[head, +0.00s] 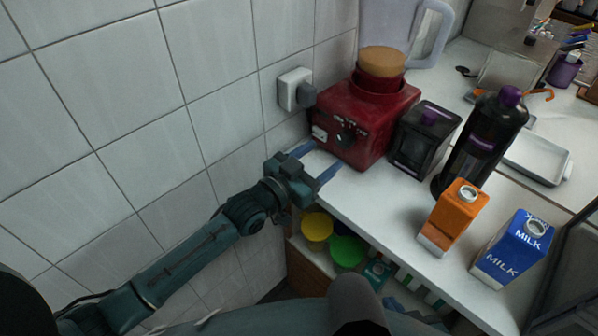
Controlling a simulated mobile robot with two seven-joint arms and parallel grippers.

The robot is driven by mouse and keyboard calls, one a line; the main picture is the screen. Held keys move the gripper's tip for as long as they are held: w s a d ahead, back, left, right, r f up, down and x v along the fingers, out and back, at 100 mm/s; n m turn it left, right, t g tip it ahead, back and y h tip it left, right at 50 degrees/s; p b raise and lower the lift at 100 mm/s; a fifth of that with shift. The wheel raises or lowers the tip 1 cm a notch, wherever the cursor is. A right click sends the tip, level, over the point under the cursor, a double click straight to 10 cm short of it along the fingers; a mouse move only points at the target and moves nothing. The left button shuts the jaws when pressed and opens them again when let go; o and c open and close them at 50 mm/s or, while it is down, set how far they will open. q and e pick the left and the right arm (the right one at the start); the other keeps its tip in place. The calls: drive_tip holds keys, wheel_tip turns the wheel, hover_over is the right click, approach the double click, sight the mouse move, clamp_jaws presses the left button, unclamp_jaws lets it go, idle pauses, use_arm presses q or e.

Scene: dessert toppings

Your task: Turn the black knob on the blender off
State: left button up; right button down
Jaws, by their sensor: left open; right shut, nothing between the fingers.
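The red blender base (378,112) stands on the white counter against the tiled wall. Its black knob (344,139) is on the front face, with small markings above it. The knob's exact setting is too small to read. My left gripper (317,161) is open and empty in front of the blender, at the counter's edge. Its two blue fingers point towards the blender's front, below and left of the knob, apart from it. My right gripper is not in view.
A black box (424,140) and a dark bottle (485,135) stand right of the blender. An orange carton (453,218) and a blue milk carton (513,248) stand nearer. A wall socket (294,90) is left of the blender. Bowls sit on a shelf below.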

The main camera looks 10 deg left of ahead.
use_arm(q)
drive_tip(key=v, duration=0.6)
drive_tip(key=shift+s+a, duration=0.25)
drive_tip(key=s+a+f+n+g+y, duration=0.2)
drive_tip(key=s+a+f+y, duration=0.1)
drive_tip(key=s+f, duration=0.4)
drive_tip(key=s+a+f+n+g+y, duration=0.2)
drive_tip(key=s+a+f+n+y, duration=0.1)
drive_tip(key=s+f, duration=0.5)
drive_tip(key=shift+s+y+p, duration=0.4)
drive_tip(key=shift+s+y, duration=0.2)
drive_tip(key=shift+s, duration=0.6)
drive_tip(key=shift+a+f, duration=0.1)
drive_tip(key=shift+a, duration=0.05)
